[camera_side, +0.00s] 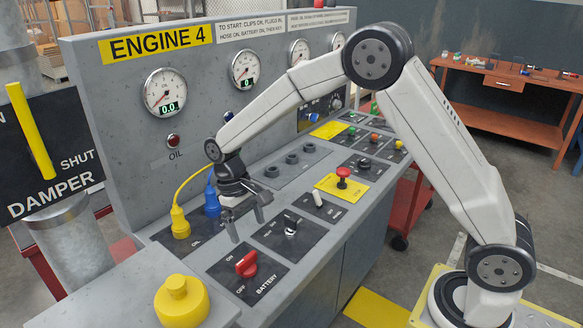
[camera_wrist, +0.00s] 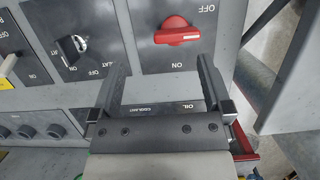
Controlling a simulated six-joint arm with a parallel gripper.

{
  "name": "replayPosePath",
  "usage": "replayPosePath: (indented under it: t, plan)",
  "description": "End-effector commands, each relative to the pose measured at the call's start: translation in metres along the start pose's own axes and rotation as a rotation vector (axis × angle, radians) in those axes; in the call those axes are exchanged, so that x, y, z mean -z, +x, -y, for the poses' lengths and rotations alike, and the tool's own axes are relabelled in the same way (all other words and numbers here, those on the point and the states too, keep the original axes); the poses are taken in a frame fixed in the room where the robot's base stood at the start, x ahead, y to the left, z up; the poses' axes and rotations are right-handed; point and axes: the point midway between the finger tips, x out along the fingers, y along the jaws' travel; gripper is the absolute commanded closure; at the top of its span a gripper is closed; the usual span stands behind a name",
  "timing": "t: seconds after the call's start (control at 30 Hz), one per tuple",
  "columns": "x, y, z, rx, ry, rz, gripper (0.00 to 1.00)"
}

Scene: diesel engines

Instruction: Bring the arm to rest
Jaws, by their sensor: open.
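My gripper (camera_side: 247,226) is open and empty. It hangs over the engine console, above the panel between the plugs and the key switch. In the wrist view its two fingers (camera_wrist: 161,72) stand wide apart with nothing between them but the panel with the OIL and COOLANT labels. The red battery switch (camera_side: 246,264) is in front of the gripper, apart from it; it also shows in the wrist view (camera_wrist: 177,32) beyond the fingers. The key switch (camera_side: 290,224) is to the right of the gripper in the side view and left of the fingers in the wrist view (camera_wrist: 70,48).
A yellow plug (camera_side: 180,222) and a blue plug (camera_side: 211,200) stand close left of the gripper, with cables rising. A red button (camera_side: 343,175) and a yellow cap (camera_side: 181,300) stick up from the console. The gauge panel (camera_side: 205,75) rises behind. A yellow damper lever (camera_side: 30,130) is at left.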

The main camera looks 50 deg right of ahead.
Motion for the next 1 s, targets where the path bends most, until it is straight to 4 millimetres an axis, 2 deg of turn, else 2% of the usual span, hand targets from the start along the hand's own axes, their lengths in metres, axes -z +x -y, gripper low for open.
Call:
replayPosePath:
  t: [0.5,0.8,1.0]
  plan:
    - [-0.080,0.009,-0.044,0.006,0.009,-0.278,0.00]
    - [-0.131,0.025,-0.061,-0.003,0.009,-0.429,0.00]
    - [-0.151,0.033,-0.067,-0.009,0.008,-0.488,0.00]
